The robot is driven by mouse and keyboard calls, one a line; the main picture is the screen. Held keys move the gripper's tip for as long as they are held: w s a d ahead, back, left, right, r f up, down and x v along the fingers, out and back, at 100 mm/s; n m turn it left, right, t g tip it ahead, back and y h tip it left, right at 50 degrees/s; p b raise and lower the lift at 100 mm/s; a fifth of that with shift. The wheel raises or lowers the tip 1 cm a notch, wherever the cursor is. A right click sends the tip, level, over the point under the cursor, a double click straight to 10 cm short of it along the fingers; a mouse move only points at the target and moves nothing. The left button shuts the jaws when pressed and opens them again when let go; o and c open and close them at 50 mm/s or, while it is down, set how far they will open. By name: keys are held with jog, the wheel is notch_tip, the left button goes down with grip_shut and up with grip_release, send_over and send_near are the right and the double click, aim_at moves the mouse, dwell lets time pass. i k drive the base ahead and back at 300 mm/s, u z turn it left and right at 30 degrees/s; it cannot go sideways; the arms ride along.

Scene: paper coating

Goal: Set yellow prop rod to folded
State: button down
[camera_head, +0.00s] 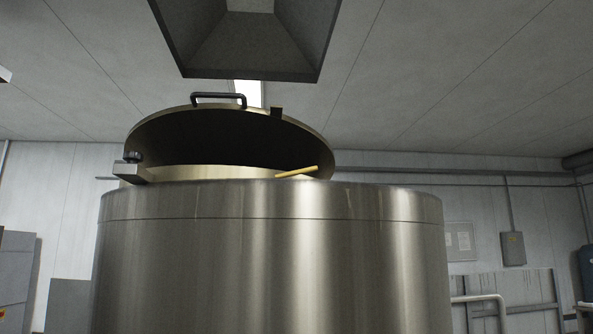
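The yellow prop rod (298,172) shows above the rim of a large steel tank (270,260). It lies at a shallow slant, its right end a little higher than its left. A round lid (170,122) stands tilted open over the tank, with a black handle (218,96) on its top edge. I cannot tell whether the rod touches the lid. The tank's inside and the rod's lower mounting are hidden by the rim. My gripper is not in view.
A dark exhaust hood (250,40) hangs from the ceiling above the lid. A hinge or clamp block (131,170) sits at the lid's left. A white pipe rail (485,299) and a grey wall box (513,248) are at the right.

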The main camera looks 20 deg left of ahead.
aim_at(287, 174)
jog(key=u, duration=2.7)
jog(key=i, duration=0.55)
jog(key=z, duration=2.55)
